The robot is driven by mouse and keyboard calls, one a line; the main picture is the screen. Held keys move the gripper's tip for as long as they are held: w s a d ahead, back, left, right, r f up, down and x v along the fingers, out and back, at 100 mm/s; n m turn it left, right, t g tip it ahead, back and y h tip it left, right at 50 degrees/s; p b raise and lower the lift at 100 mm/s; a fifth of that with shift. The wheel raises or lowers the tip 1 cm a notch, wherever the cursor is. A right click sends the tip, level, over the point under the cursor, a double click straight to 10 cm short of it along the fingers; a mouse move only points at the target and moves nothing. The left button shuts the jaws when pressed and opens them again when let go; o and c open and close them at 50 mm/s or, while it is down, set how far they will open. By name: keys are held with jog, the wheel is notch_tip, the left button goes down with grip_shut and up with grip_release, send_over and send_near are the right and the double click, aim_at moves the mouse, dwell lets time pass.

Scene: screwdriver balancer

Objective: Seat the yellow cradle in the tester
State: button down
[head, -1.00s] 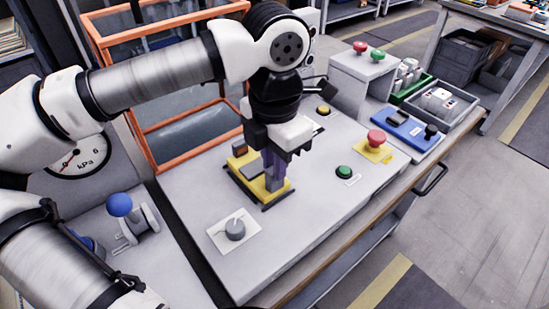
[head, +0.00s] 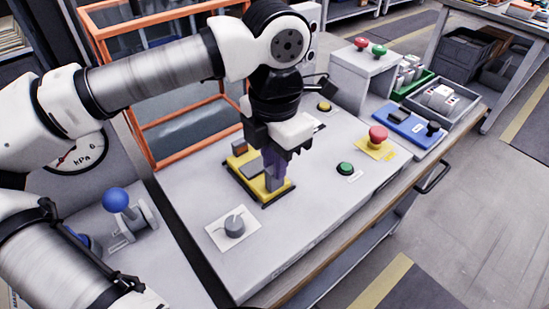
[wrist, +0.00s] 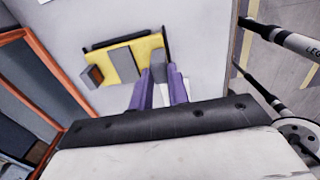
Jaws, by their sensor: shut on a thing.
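The yellow cradle (head: 250,172) is a flat plate on the grey bench top, with dark bars along its edges. In the wrist view the cradle (wrist: 99,72) shows a grey strip across its middle and a brown-grey block at its left end. A grey post (wrist: 166,74) stands at its right end. My gripper (head: 273,178) is right above that end, its purple fingers (wrist: 165,92) shut on the grey post. The dark bars (wrist: 120,40) run beside the yellow plate; I cannot tell if the plate lies fully flat between them.
A grey knob (head: 234,228) is in front of the cradle. A green button (head: 345,168) and a red mushroom button (head: 378,135) are to the right. An orange frame (head: 140,135) stands behind left. A blue-ball lever (head: 117,199) is at left.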

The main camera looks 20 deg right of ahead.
jog(key=shift+r, duration=0.15)
jog(key=c, duration=1.3)
grip_release()
notch_tip(320, 180, up, 14)
jog(key=shift+f, duration=0.1)
notch_tip(320, 180, up, 12)
jog(key=p, duration=1.1)
